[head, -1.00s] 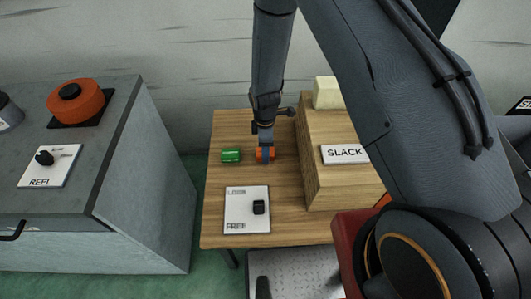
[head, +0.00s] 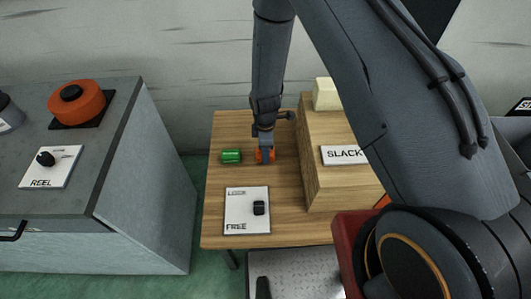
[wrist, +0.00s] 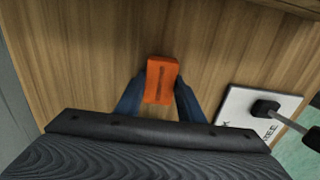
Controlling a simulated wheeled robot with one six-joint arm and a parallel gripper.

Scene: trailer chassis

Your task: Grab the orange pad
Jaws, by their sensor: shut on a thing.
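The orange pad (wrist: 161,78) is a small block with a dark slot down its middle. In the wrist view it sits between the two fingers of my gripper (wrist: 158,98), which are shut on its sides.
A green block (head: 231,157) lies just left of the pad on the wooden table (head: 222,214). A white switch plate (head: 247,225) with a black knob is in front. A wooden box with a SLACK sign (head: 344,155) stands close on the right. The grey REEL cabinet (head: 130,190) is at left.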

